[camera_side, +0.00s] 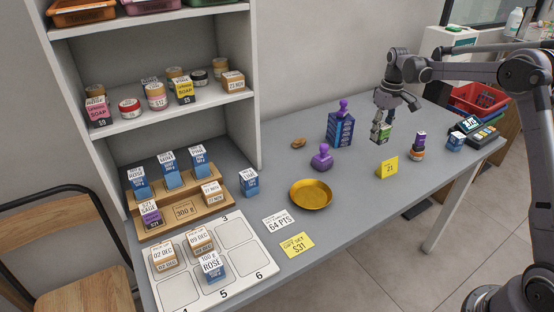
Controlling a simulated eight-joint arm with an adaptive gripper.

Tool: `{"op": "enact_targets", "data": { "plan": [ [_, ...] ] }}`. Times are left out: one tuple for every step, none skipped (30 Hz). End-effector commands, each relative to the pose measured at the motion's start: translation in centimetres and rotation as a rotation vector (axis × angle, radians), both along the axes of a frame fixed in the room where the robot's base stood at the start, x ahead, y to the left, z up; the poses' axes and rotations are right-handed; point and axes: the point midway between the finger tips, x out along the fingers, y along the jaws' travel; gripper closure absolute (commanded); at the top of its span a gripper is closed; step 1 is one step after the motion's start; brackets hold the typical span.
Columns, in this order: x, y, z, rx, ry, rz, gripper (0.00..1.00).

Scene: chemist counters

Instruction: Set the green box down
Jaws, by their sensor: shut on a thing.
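A small green box (380,132) with a pale label is held in my gripper (384,120), above the right part of the grey counter (350,222). My gripper points down and is shut on the box. From this angle I cannot tell how large the gap is between the box and the counter.
Near the box are a yellow "21" card (387,167), a blue drawer tower (340,129), a purple stamp (322,157) and a purple-topped bottle (418,146). A gold dish (310,194) lies mid-counter. A numbered tray (238,233) is at front left. A card terminal (483,136) stands at right.

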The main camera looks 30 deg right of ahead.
Motion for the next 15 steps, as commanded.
{"op": "enact_targets", "data": {
  "plan": [
    [0.8,0.9,-0.7,0.000,0.000,0.004,0.94],
    [1.3,1.3,-1.1,0.000,0.000,0.004,0.94],
    [1.8,1.9,-1.5,0.000,0.000,0.005,0.94],
    [2.2,2.3,-1.9,0.000,0.000,0.004,0.94],
    [2.7,2.8,-2.2,0.000,0.000,0.004,0.94],
    [3.2,3.3,-2.7,0.000,0.000,0.004,0.94],
    [3.6,3.7,-3.1,0.000,0.000,0.003,0.94],
    [4.0,4.2,-3.4,0.000,0.000,0.003,0.94],
    [4.6,4.7,-3.9,0.000,0.000,0.003,0.94],
    [4.9,5.0,-4.2,0.000,0.000,0.003,0.94],
    [5.3,5.4,-4.5,0.000,0.000,0.002,0.94],
    [5.7,5.8,-4.9,0.000,0.000,0.002,0.94],
    [6.0,6.1,-5.1,0.000,0.000,0.002,0.94],
    [6.2,6.3,-5.3,0.000,0.000,0.001,0.94],
    [6.4,6.5,-5.5,0.000,0.000,0.001,0.94]
  ]
}}
